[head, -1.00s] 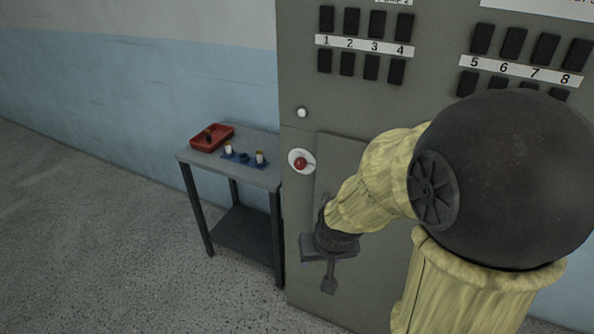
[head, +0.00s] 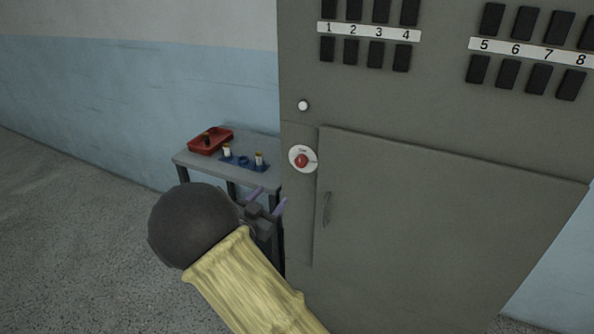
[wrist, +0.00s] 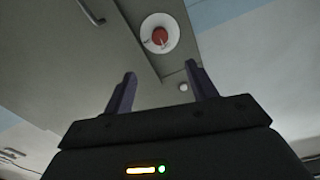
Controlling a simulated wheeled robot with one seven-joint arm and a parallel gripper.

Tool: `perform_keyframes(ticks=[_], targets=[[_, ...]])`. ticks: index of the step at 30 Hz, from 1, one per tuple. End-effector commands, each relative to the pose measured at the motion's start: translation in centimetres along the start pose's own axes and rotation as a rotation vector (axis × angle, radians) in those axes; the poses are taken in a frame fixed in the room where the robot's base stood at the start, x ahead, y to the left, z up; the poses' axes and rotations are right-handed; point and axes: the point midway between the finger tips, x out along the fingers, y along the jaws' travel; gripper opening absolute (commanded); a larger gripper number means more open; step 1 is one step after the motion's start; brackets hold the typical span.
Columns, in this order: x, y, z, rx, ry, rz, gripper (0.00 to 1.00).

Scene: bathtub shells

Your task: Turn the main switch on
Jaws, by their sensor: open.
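The main switch (head: 302,159) is a red knob on a round white plate, on the front of the grey cabinet near its left edge. It also shows in the wrist view (wrist: 159,38), above and between the fingertips. My gripper (head: 268,198) is open and empty, below and to the left of the switch in the head view, in front of the small table. In the wrist view its two purple fingers (wrist: 160,84) stand apart and do not touch the switch.
The cabinet (head: 450,230) has a door with a handle (head: 326,209) right of the switch, and a white round button (head: 303,105) above. Several black switches sit higher up. A small table (head: 262,150) at left holds a red tray (head: 222,137) and a blue holder (head: 243,161).

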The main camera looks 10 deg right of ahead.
Motion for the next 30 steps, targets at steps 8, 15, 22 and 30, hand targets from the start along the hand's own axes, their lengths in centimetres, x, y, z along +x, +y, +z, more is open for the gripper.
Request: perform_keyframes(ticks=[8, 15, 22, 30], targets=[[0.1, 0.0, -0.1, 0.0, -0.001, 0.0, 0.57], [1.9, 0.0, -0.1, -0.001, 0.0, 0.001, 0.57], [5.8, 0.1, -0.2, -0.001, 0.0, 0.001, 0.57], [10.6, 0.1, -0.2, 0.0, -0.001, 0.002, 0.57]])
